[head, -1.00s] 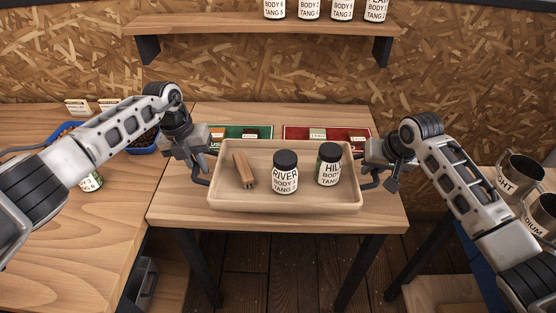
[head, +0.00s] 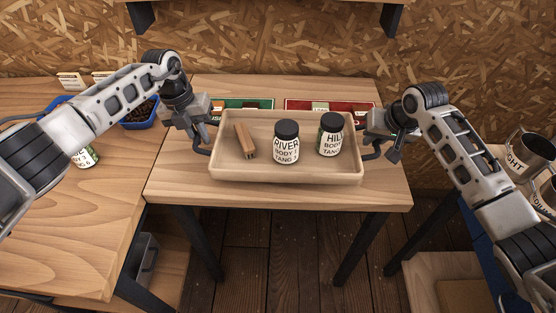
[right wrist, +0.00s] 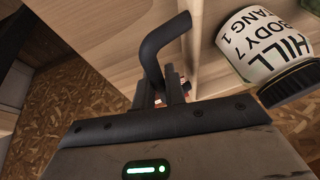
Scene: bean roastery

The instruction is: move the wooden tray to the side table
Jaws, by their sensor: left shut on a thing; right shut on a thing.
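The wooden tray (head: 285,175) is over the small table in the middle of the head view; I cannot tell whether its base touches the top. It carries a brown wooden block (head: 245,141), a RIVER jar (head: 286,146) and a HILL jar (head: 330,138), both upright with black lids. My left gripper (head: 208,140) is shut on the tray's dark left handle. My right gripper (head: 374,143) is shut on the right handle. In the right wrist view the dark bent handle (right wrist: 165,45) runs into the jaws, with the HILL jar (right wrist: 262,45) close by.
Behind the tray lie a green card (head: 248,103) and a red card (head: 330,105). On the left counter (head: 60,210) are a blue bin of beans (head: 140,118) and a jar (head: 86,156). Metal cups (head: 530,155) stand at the right. The small table's front strip (head: 280,196) is bare.

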